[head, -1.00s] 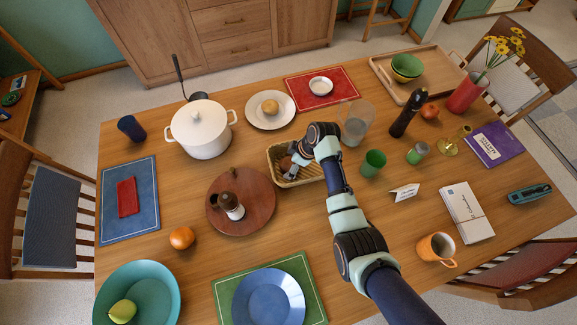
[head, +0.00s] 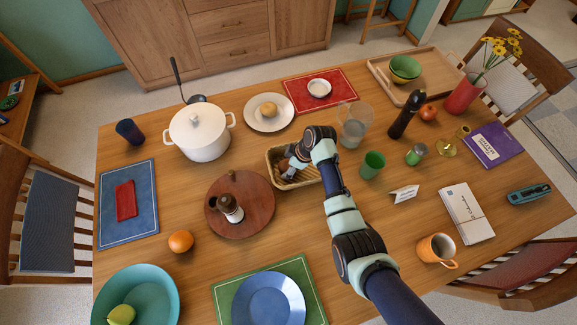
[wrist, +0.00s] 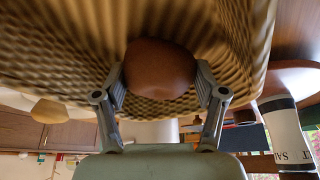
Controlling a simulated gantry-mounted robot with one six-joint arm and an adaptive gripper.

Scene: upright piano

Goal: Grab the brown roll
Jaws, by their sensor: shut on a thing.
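The brown roll (wrist: 160,68) is round and smooth, and sits in a woven wicker basket (wrist: 225,45). In the wrist view my gripper (wrist: 160,82) has one finger on each side of the roll and is shut on it. The basket's weave fills the upper part of that view behind the roll. In the head view my gripper (head: 290,158) reaches down into the basket (head: 298,183) at the middle of the table. My wrist and fingers cover most of the roll there.
A round wooden board (head: 250,215) with a salt mill (head: 230,208) stands just left of the basket. A clear pitcher (head: 354,125) and a green cup (head: 372,165) stand to its right. A plate with a tan roll (head: 268,109) lies behind, beside a white pot (head: 200,135).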

